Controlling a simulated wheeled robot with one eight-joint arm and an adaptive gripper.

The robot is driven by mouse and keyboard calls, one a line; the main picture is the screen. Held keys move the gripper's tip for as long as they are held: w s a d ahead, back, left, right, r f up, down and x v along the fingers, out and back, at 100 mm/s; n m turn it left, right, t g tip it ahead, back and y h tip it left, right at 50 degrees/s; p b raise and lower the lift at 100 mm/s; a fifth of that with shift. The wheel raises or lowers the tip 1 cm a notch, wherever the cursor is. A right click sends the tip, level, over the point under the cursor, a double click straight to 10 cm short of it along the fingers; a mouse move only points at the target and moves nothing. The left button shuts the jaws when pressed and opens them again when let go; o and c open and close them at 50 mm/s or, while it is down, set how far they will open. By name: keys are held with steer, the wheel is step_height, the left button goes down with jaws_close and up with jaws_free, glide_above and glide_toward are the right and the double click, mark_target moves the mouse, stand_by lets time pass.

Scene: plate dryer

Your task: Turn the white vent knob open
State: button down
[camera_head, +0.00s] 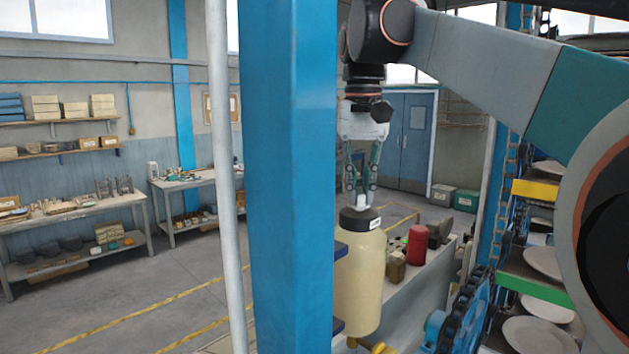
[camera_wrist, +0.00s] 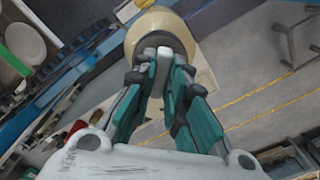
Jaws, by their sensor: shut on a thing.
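The white vent knob (camera_head: 362,200) stands on the dark cap (camera_head: 360,219) of a large cream-coloured container (camera_head: 361,285). My gripper (camera_head: 360,197) points straight down over the cap, and its fingers are shut on the knob. In the wrist view the white knob (camera_wrist: 164,54) shows between the tips of my gripper (camera_wrist: 163,64), with the dark cap (camera_wrist: 150,45) and the cream container (camera_wrist: 151,22) beyond it. The fingertips partly hide the knob. I cannot tell how far the knob is turned.
A blue post (camera_head: 288,180) stands close to the left of the container. A red canister (camera_head: 417,246) and small blocks stand on the ledge to its right. A blue motor with a chain (camera_head: 468,312) and plate racks (camera_head: 545,262) lie further right. Open floor is at the left.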

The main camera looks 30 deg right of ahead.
mark_target(359, 190)
steer(key=n+p, duration=0.1)
steer(key=n, duration=0.3)
steer(key=shift+r+n, duration=0.1)
steer(key=shift+n, duration=0.2)
steer(key=n, duration=0.4)
steer(key=shift+n, duration=0.4)
steer(key=shift+p, duration=0.3)
steer(key=c, duration=1.6)
jaws_free()
step_height(359, 190, up, 12)
